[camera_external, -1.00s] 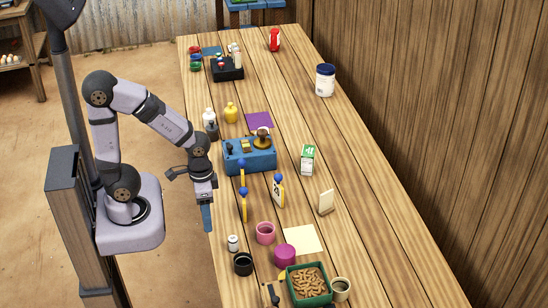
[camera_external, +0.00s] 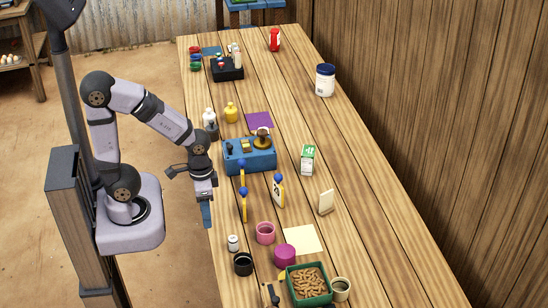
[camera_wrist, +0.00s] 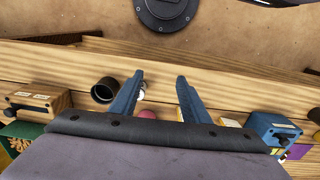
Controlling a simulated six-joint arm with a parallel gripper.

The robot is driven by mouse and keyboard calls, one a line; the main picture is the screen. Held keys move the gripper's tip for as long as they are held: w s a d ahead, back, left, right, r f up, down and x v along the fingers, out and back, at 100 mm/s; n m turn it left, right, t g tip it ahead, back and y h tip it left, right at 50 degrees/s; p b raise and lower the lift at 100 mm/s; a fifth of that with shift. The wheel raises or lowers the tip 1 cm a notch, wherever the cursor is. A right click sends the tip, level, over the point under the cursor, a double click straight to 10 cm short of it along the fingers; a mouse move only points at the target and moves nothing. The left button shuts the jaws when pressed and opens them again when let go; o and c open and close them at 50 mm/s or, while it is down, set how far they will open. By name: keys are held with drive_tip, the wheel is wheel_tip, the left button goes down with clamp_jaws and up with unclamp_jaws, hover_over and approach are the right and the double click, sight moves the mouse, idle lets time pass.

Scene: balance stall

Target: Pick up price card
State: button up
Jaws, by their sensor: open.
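A small cream card (camera_external: 326,202), which looks like the price card, stands upright on the right half of the wooden table, right of the blue and yellow pieces. I see no writing on the side that shows. My gripper (camera_external: 206,214) is at the table's left edge, pointing down, well to the left of the card and apart from it. In the wrist view its two blue fingers (camera_wrist: 159,78) are spread with nothing held between them. I cannot make out the card in the wrist view.
The blue scale box (camera_external: 250,155) and a green-and-white carton (camera_external: 308,159) stand behind the card. Nearer the front are a pink cup (camera_external: 265,233), a magenta pot (camera_external: 285,255), a black cup (camera_external: 243,264) and a green crate (camera_external: 290,288). The table right of the card is clear.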

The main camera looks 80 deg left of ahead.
wheel_tip(320, 180, up, 4)
drive_tip(key=r, duration=0.1)
drive_tip(key=n+t+h+b, duration=0.3)
drive_tip(key=n+t+h, duration=0.3)
drive_tip(key=n+h, duration=1.15)
hover_over(246, 191)
drive_tip(key=s+d, duration=0.3)
drive_tip(key=s, duration=0.1)
drive_tip(key=f+n+y, duration=0.1)
drive_tip(key=n+y, duration=0.2)
drive_tip(key=n, duration=0.1)
drive_tip(key=w+a+n+t, duration=0.1)
drive_tip(key=a+n+t, duration=0.35)
drive_tip(key=a, duration=0.35)
wheel_tip(246, 191, down, 7)
drive_tip(key=d, duration=0.1)
drive_tip(key=shift+m, duration=0.3)
drive_tip(key=shift+r+p+x, duration=0.15)
drive_tip(key=shift+p+x, duration=0.45)
drive_tip(key=shift+x, duration=1.1)
drive_tip(key=shift+r+p+x, duration=0.2)
drive_tip(key=shift+p+x, duration=0.4)
drive_tip(key=shift+x, duration=1.1)
drive_tip(key=shift+w+d+f, duration=0.15)
drive_tip(key=shift+w+d, duration=0.1)
drive_tip(key=shift+w, duration=0.1)
